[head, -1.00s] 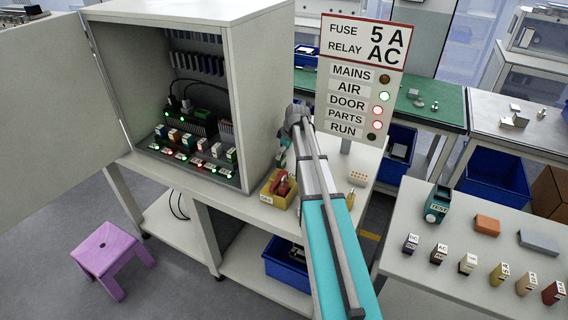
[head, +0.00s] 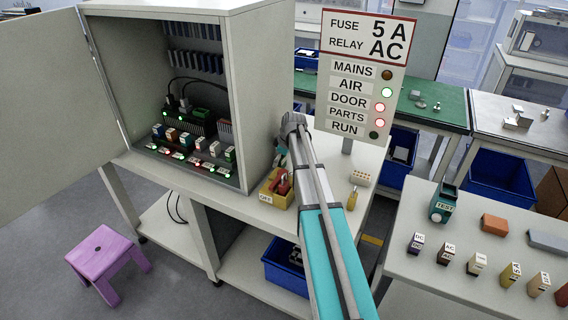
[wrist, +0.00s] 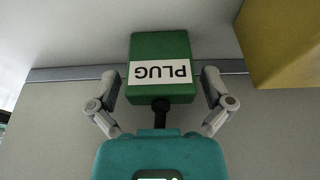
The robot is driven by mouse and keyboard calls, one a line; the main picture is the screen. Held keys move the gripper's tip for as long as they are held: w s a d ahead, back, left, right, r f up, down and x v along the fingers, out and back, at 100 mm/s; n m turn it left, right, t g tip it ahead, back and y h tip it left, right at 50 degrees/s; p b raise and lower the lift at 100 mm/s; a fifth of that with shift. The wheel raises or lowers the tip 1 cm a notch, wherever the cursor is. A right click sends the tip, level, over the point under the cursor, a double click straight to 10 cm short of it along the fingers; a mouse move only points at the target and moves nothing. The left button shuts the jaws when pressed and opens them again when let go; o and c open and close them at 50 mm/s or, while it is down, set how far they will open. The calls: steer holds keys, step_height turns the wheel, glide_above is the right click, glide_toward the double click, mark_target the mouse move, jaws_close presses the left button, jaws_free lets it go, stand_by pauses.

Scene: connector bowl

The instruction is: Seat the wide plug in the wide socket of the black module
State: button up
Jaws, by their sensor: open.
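In the wrist view a green plug (wrist: 160,68) with a white label reading PLUG, upside down in the picture, lies between the fingers of my gripper (wrist: 162,84). The fingers are open, one on each side, with a gap to the plug. A short black stem shows at its near end. In the head view my gripper is mostly hidden behind my arm, by the cabinet's right side. The black module (head: 203,130) stands inside the open cabinet, with dark cables running to it. Its wide socket is too small to make out.
The cabinet's wall (head: 262,95) stands close left of my arm. A yellow box with a red switch, labelled OFF (head: 268,200), sits on the bench front. A yellow block (wrist: 288,45) is at upper right in the wrist view. A purple stool (head: 105,255) is on the floor.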

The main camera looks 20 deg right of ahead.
stand_by(0.3)
steer(key=c, duration=1.2)
steer(key=shift+r, duration=0.1)
steer(key=shift+s+d+r+p, duration=0.15)
steer(key=shift+s+r+p, duration=0.05)
steer(key=shift+r+p, duration=0.4)
step_height(320, 180, up, 6)
steer(key=p, duration=0.6)
steer(key=shift+r, duration=0.1)
steer(key=s+d, duration=1.2)
steer(key=s, duration=0.3)
steer(key=shift+s+f, duration=0.2)
steer(key=shift+f, duration=0.1)
